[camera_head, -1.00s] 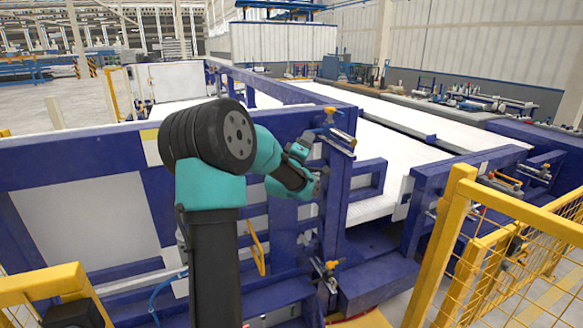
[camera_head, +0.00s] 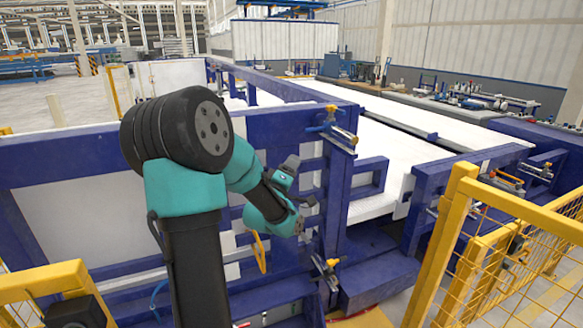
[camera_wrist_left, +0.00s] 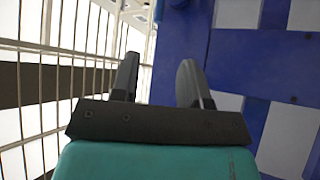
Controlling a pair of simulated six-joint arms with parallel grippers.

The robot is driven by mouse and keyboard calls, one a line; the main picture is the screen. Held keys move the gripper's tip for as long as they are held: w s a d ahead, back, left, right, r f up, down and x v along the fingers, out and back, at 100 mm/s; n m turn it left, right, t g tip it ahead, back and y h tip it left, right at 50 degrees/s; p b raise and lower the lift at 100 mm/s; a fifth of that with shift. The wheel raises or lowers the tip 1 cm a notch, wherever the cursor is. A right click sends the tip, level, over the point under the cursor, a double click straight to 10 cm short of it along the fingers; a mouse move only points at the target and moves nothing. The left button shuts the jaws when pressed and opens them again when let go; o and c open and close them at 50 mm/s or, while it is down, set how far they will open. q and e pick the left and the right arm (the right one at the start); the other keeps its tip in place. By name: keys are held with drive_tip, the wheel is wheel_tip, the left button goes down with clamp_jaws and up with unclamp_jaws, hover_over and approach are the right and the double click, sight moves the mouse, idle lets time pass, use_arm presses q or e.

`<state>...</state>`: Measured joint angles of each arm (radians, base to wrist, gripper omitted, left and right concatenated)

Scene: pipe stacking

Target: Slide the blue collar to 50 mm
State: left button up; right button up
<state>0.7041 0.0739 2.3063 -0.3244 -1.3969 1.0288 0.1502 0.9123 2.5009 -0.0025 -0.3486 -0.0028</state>
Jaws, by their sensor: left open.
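My left gripper (camera_head: 307,202) is in front of the blue frame in the head view, right of its teal and black arm. In the left wrist view its two dark fingers (camera_wrist_left: 158,78) stand apart with nothing between them. A fitting with a yellow top, a blue part and a silver bar (camera_head: 333,127) is on the frame's upper corner, above and right of the gripper. A similar fitting (camera_head: 326,270) sits lower on the frame. I cannot tell whether either carries the blue collar. My right gripper is in neither view.
The large blue frame (camera_head: 75,160) fills the space ahead of the arm. A yellow mesh fence (camera_head: 500,240) stands at the right, and a yellow rail (camera_head: 45,281) is at the lower left. A long workbench (camera_head: 440,110) with equipment is behind.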

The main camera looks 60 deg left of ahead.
sight(314, 129)
use_arm(q)
drive_tip(key=shift+w+a, duration=0.1)
drive_tip(key=shift+w, duration=0.15)
drive_tip(key=x, duration=1.7)
drive_tip(key=shift+a+r, duration=0.1)
clamp_jaws()
idle(0.3)
